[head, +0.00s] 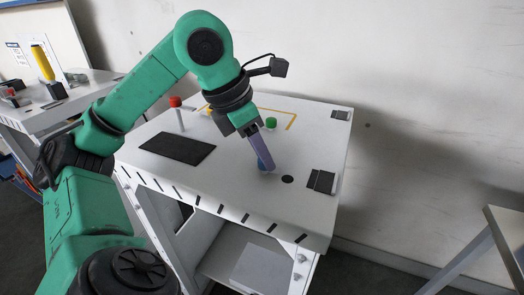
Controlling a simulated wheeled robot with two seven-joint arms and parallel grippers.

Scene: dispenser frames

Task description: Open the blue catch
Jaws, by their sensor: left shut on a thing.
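The blue catch (261,164) shows as a small blue spot on the white table top, mostly hidden behind the fingers of my left gripper. My left gripper (264,160) reaches down from above, with its pale purple fingers tilted and their tips at the catch. It is shut on the blue catch. How far the catch is turned or raised cannot be seen. My right gripper is not in view.
A red knob (175,101) on a pale post and a green knob (271,123) stand on the white table (227,181). A black mat (177,148) lies at the left. Black pads lie at the right, near a wall. Another bench (40,122) holds tools.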

